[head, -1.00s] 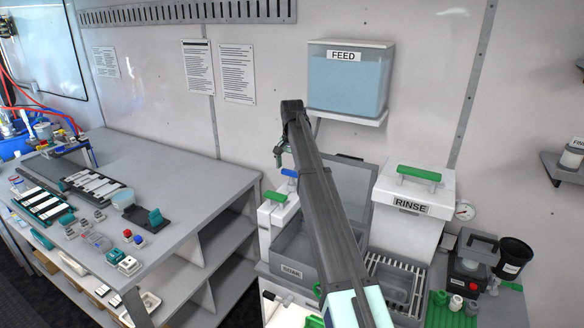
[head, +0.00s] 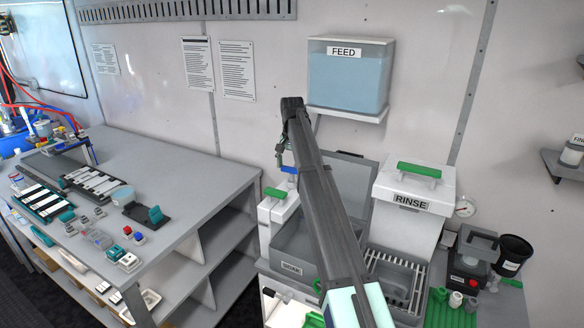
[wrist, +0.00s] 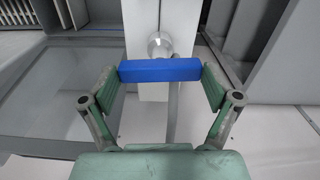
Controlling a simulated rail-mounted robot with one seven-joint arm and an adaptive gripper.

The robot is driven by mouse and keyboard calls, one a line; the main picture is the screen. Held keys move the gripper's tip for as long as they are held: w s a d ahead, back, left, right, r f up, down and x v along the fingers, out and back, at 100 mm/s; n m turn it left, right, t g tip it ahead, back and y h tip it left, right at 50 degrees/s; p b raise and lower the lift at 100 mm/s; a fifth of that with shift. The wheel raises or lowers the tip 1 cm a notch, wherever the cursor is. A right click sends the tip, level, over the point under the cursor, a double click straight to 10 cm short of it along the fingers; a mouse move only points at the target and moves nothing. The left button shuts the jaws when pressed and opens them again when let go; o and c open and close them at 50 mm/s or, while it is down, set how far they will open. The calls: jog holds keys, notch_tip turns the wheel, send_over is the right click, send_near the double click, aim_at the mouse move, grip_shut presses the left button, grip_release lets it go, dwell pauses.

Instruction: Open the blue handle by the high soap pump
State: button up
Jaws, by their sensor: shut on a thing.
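The blue handle (wrist: 159,70) is a short bar lying crosswise in the wrist view, in front of a round clear-looking knob or stem and a white post. My gripper (wrist: 161,82) has one green finger at each end of the bar and is shut on it. In the head view the blue handle (head: 289,170) shows small beside my dark arm, just above the white unit with a green handle (head: 276,192). My gripper (head: 284,157) is partly hidden behind my arm there. I cannot make out the soap pump for certain.
The feed tank (head: 348,75) hangs on the wall above. A grey bench (head: 180,180) with small parts is on the left.

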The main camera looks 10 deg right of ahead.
aim_at(292, 168)
jog(key=n+b, duration=0.1)
jog(key=n, duration=0.3)
jog(key=shift+f, duration=0.1)
jog(key=n+b, duration=0.1)
jog(key=n, duration=0.3)
jog(key=n+b, duration=0.1)
jog(key=n, duration=0.4)
jog(key=shift+n+b, duration=0.45)
jog(key=shift+n, duration=1.45)
jog(key=o, duration=0.9)
jog(key=shift+r, duration=0.2)
notch_tip(292, 168, up, 12)
jog(key=shift+f, duration=0.1)
